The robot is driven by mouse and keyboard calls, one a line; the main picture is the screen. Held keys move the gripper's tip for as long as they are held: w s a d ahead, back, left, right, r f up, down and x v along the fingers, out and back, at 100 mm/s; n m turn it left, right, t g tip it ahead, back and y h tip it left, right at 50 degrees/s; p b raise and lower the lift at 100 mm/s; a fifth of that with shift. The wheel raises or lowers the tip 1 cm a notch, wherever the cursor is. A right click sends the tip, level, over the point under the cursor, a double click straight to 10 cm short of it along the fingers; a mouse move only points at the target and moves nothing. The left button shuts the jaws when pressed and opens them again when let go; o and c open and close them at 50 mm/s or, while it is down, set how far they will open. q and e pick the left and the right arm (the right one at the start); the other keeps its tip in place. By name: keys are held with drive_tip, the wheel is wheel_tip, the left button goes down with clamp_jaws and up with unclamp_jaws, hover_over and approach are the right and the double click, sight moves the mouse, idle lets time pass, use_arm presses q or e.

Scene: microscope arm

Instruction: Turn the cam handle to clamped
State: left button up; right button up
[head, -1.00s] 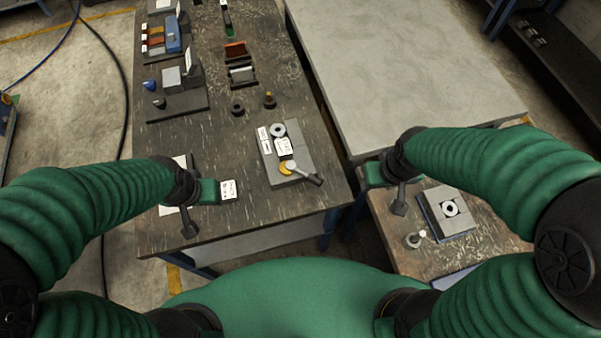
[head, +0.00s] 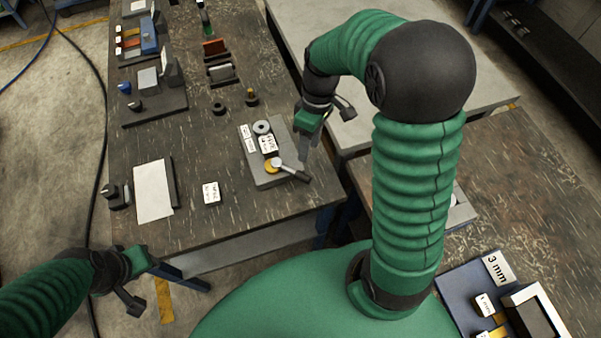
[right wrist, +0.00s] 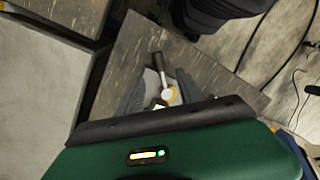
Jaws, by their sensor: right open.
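The cam handle (head: 294,172) is a silver lever with a dark grip, on a brass disc (head: 271,167) at the near end of a grey fixture block (head: 262,178). Its grip points right and toward me in the head view. In the right wrist view the handle (right wrist: 157,64) lies between the finger outlines, grip pointing away. My right gripper (head: 304,152) is open, pointing down just beside the fixture's right side; contact with the handle cannot be told. My left gripper (head: 158,266) is off the bench's near edge, at lower left; its jaw opening is unclear.
A white labelled block (head: 211,193) and a white sheet on a dark board (head: 153,190) lie left of the fixture. A brass-topped peg (head: 251,97) and dark ring (head: 219,108) stand behind. A blue tray (head: 462,290) is at lower right.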

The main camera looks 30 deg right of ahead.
sight(305, 175)
drive_tip(key=f, duration=0.3)
drive_tip(key=a+f, duration=0.1)
drive_tip(key=f, duration=0.3)
drive_tip(key=s+f, duration=0.1)
drive_tip(key=f, duration=0.3)
drive_tip(key=shift+a+f+b, duration=0.15)
drive_tip(key=shift+b, duration=0.15)
drive_tip(key=shift+a+f, duration=0.15)
drive_tip(key=shift+f, duration=0.1)
clamp_jaws()
drive_tip(key=shift+r, duration=0.1)
idle(0.4)
